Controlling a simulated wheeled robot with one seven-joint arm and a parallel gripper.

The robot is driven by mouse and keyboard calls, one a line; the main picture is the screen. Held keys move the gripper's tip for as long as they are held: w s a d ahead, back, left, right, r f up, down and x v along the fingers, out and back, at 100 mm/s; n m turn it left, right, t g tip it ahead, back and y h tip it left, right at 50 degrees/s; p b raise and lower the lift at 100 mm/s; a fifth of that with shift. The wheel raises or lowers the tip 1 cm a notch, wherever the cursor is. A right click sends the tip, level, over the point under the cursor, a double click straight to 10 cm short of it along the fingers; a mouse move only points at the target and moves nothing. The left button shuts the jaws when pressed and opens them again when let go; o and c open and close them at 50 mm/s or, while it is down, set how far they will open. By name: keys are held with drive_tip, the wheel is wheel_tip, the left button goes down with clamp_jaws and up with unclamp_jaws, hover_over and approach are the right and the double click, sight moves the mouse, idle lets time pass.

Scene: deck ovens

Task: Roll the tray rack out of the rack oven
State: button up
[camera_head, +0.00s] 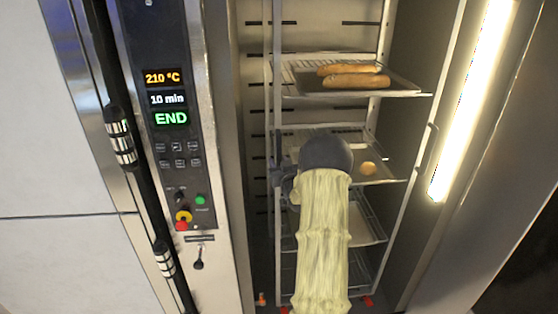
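The tray rack (277,95) stands inside the open rack oven (215,60), a tall metal frame with several shelf levels. Its upper tray (400,91) carries long baked loaves (353,80). A lower tray (385,180) shows one small round piece (367,168). My arm, in a pale yellow sleeve, reaches up from the bottom edge to a dark wrist in front of the rack. My gripper (279,168) is a small dark shape at the rack's left upright. Its fingers are mostly hidden, so I cannot tell whether it holds the upright.
The control panel (165,100) on the left reads 210 °C, 10 min, END. A long dark bar (140,190) with metal bands runs left of it. A bright light strip (470,105) lines the right side. Red parts (368,301) show at the rack's foot.

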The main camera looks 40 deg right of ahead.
drive_tip(key=shift+w, duration=0.1)
clamp_jaws()
drive_tip(key=shift+a, duration=0.1)
